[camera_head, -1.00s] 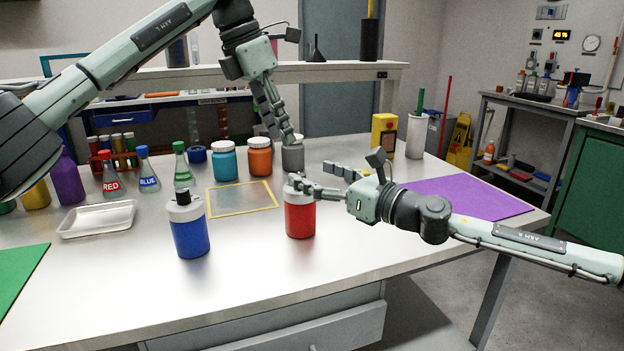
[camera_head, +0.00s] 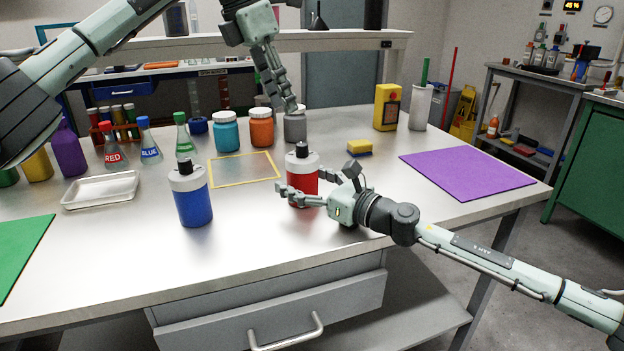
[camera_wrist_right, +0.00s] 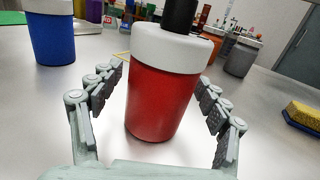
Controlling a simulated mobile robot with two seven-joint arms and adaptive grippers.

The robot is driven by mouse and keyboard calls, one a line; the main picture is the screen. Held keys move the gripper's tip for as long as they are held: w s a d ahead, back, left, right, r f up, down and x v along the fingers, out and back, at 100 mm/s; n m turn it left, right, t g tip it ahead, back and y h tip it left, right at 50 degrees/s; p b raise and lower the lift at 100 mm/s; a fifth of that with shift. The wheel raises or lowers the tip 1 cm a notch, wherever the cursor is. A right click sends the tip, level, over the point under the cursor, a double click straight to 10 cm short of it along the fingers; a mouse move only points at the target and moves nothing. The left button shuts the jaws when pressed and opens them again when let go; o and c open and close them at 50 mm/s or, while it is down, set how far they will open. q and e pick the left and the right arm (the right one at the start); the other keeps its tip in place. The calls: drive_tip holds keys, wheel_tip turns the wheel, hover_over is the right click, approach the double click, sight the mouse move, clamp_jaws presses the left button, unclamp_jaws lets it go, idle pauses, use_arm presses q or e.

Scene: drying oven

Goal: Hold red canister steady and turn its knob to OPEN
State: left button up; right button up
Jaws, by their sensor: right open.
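The red canister (camera_head: 303,176) stands upright on the metal table, with a white top and a black knob (camera_head: 302,149). In the right wrist view the red canister (camera_wrist_right: 161,95) sits between the fingers, with a gap on both sides. My right gripper (camera_head: 302,190) is open around the canister, low at its sides. My left gripper (camera_head: 288,104) is higher up, above and behind the red canister, in front of the grey jar. Its fingers point down and it holds nothing visible; their gap is not clear. The knob's marking cannot be read.
A blue canister (camera_head: 193,205) stands to the left of the red one. A yellow-framed square (camera_head: 246,170), jars and flasks lie behind. A sponge (camera_head: 359,148) and a purple mat (camera_head: 467,174) are to the right. The front table area is clear.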

sight(288, 174)
drive_tip(key=shift+x, duration=2)
drive_tip(key=c, duration=1.4)
drive_tip(key=shift+c, duration=0.8)
